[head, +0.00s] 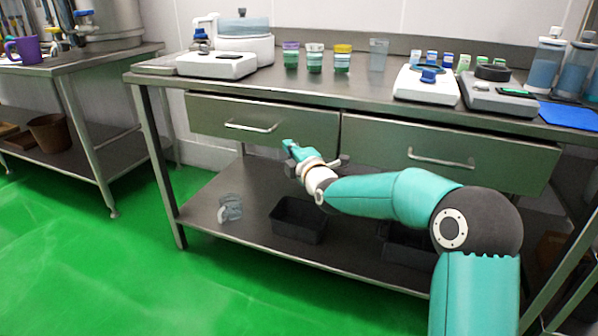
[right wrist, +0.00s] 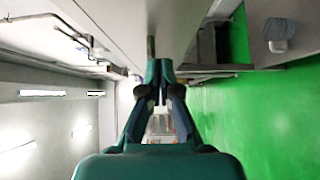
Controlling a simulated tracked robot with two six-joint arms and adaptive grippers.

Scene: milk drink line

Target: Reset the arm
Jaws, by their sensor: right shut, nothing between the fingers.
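My right arm reaches in from the lower right in the head view, bent at a dark elbow. My right gripper (head: 288,145) is in front of the steel table's drawers, near the gap between them. It is shut and empty. In the right wrist view its closed fingers (right wrist: 160,65) point away along a grey surface on their upper left, with green floor to the right. My left gripper is not in view.
The left drawer (head: 300,122) and right drawer (head: 490,158) sit under the steel tabletop (head: 375,82), which carries jars, cups and scales. A clear jug (head: 230,208) and a black bin (head: 298,220) are on the lower shelf. Green floor (head: 120,270) is open at left.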

